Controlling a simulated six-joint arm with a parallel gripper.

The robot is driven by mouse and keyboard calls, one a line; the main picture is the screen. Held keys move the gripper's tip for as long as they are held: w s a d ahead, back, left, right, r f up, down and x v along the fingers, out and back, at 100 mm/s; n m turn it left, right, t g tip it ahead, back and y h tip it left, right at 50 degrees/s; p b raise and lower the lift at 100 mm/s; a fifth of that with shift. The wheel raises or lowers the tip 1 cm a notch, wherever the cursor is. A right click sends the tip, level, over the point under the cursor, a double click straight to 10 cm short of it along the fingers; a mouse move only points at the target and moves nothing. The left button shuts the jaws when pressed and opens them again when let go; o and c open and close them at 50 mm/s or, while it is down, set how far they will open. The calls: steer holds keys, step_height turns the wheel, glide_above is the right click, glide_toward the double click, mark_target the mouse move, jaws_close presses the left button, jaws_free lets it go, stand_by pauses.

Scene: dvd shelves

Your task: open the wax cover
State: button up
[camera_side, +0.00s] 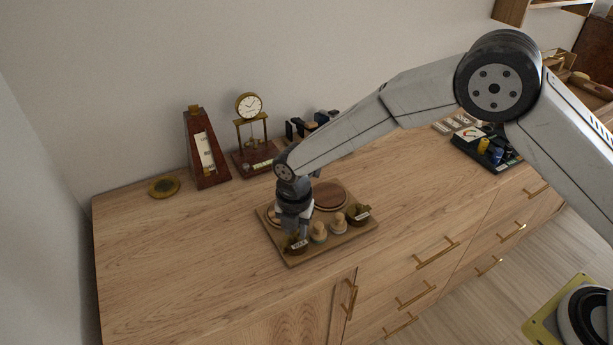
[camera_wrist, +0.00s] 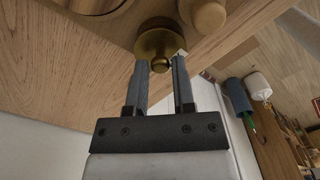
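A wooden tray (camera_side: 328,248) on the cabinet top holds two small brass pots with white labels, too small to read surely. One brass pot (camera_side: 297,248) is at the tray's front left corner; the other (camera_side: 357,212) is at its right. My gripper (camera_side: 303,232) points down at the front left pot and partly hides it. In the wrist view a round brass cover (camera_wrist: 158,38) with a small knob (camera_wrist: 160,66) lies just past my fingertips. My gripper (camera_wrist: 160,66) is open, one finger on each side of the knob, with slim gaps showing. The cover looks seated.
Wooden pegs (camera_side: 319,232) stand beside the pot, close to my gripper. A round wooden disc (camera_side: 329,196) lies on the tray. A metronome (camera_side: 206,150), a clock (camera_side: 249,107) and a brass disc (camera_side: 163,187) stand behind. The cabinet top left of the tray is clear.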

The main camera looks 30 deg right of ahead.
jaws_close()
